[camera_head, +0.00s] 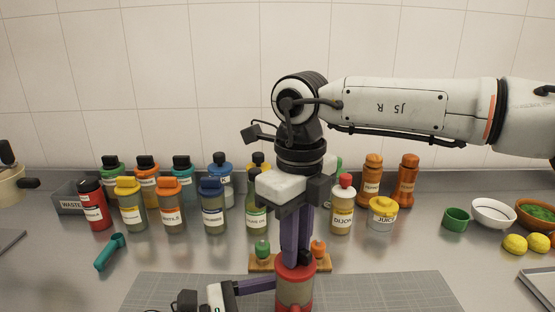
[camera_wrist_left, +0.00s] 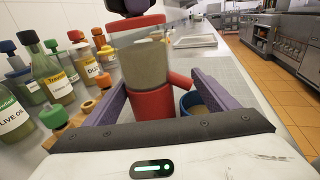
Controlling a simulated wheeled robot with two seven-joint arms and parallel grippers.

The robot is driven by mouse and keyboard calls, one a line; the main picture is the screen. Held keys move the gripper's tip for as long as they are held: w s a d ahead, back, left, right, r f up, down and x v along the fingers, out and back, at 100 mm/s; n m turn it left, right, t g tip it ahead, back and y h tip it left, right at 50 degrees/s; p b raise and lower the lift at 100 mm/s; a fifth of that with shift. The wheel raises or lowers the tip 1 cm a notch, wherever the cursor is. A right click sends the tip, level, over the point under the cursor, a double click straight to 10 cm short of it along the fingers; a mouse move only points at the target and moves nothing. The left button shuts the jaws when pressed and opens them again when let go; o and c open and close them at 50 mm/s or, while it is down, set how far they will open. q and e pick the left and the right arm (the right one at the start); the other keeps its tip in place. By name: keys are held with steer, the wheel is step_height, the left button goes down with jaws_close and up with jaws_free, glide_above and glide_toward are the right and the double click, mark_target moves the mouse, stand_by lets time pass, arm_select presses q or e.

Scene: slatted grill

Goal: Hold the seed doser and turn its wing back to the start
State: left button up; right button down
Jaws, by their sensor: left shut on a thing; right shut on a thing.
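The seed doser (camera_head: 294,290) stands upright at the front of the grey mat, with red ends and a beige middle. In the left wrist view the doser (camera_wrist_left: 147,66) shows its red cap, red lower part and a red spout to the right. My right gripper (camera_head: 296,262) points straight down from above, its purple fingers shut at the doser's top; the wing is hidden between them. My left gripper (camera_wrist_left: 155,88) is shut on the doser's body, one purple finger on each side. In the head view it comes in low from the left.
A blue cup (camera_wrist_left: 193,104) with tan contents sits by the spout. A wooden stand (camera_head: 262,264) with small green and orange-topped items is close behind the doser. Bottles, including the Dijon bottle (camera_head: 342,208), line the back. A teal scoop (camera_head: 110,251) lies left.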

steer(key=n, duration=0.3)
stand_by(0.4)
steer(key=shift+n, duration=0.3)
steer(key=shift+n, duration=0.4)
steer(key=n, duration=0.2)
steer(key=shift+n, duration=0.3)
steer(key=shift+n, duration=0.6)
steer(key=c, duration=1.6)
jaws_free()
